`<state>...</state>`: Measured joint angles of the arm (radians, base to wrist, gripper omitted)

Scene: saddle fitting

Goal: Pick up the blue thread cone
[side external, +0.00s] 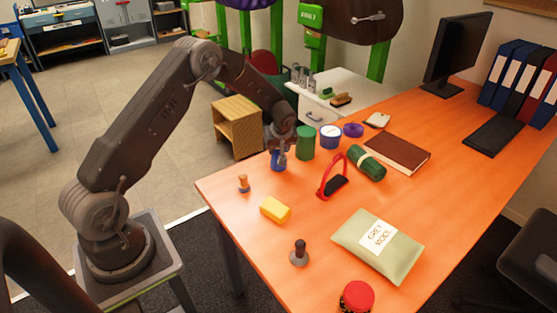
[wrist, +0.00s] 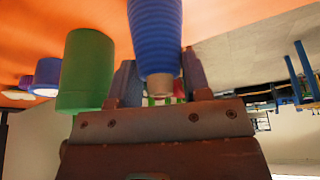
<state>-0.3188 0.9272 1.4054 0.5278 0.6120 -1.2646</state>
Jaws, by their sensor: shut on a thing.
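The blue thread cone (wrist: 156,35) stands out between the two fingers in the wrist view, with its ribbed blue windings and a tan tip towards the gripper body. In the side view the blue cone (side external: 278,163) is at the left back edge of the orange table, under the end of my arm. My gripper (wrist: 158,85) is shut on the cone, with one finger on each side. In the side view my gripper (side external: 278,146) points down. Whether the cone's base touches the table is hard to tell.
A green cylinder (side external: 305,143) stands close to the right of the cone; it also shows in the wrist view (wrist: 86,70). A blue-and-white tub (side external: 330,137) is beyond it. A small wooden peg (side external: 243,184) and a yellow sponge (side external: 275,209) lie nearer. The table's front-left area is fairly clear.

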